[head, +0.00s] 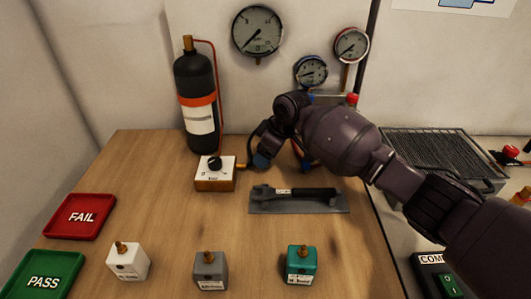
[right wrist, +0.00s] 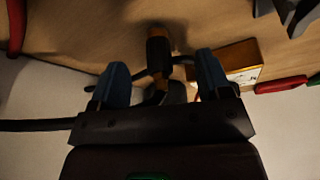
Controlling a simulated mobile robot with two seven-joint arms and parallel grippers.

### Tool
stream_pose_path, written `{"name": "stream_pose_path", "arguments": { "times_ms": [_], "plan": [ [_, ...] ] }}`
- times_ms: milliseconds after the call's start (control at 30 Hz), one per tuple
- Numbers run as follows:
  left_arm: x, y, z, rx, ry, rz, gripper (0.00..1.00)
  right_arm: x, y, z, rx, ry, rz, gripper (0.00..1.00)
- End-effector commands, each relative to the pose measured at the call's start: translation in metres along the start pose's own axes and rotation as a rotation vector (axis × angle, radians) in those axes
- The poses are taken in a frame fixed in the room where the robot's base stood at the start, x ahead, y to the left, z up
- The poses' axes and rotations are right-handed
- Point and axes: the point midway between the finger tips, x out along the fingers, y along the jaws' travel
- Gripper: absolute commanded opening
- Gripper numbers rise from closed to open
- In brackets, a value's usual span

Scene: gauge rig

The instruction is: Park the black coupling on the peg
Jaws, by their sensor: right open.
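My right gripper (head: 262,160) reaches in from the right, beside the white-topped valve block (head: 215,178). In the right wrist view its two blue fingers (right wrist: 158,82) are apart. A black coupling-like cylinder (right wrist: 158,46) with brass-coloured parts shows between and just beyond the fingertips, with a gap on both sides. A dark hose runs behind the fingers there. In the head view my gripper and arm hide this piece. I cannot make out the peg for certain in either view. My left gripper is not in view.
A black bottle (head: 198,105) stands behind the valve block. A grey mat (head: 300,206) holds a black-handled tool. Several small blocks, including a teal one (head: 301,268), stand in front. A red FAIL tray (head: 80,217) and green PASS tray (head: 42,275) lie left. Gauges hang behind.

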Motion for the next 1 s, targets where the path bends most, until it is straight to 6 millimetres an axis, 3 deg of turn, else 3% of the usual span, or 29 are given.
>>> {"name": "stream_pose_path", "arguments": {
  "times_ms": [300,500,700,1000],
  "plan": [
    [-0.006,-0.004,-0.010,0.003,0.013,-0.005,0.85,-0.061,0.001,-0.002,-0.002,0.004,0.007,0.71],
    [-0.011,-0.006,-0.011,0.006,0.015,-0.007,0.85,-0.089,0.000,-0.002,-0.001,0.003,0.005,0.71],
    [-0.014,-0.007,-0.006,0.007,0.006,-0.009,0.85,-0.100,0.000,-0.001,0.000,0.001,0.002,0.71],
    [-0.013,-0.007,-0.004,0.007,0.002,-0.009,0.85,-0.101,0.000,0.000,0.000,0.001,0.001,0.71]
  ]
}}
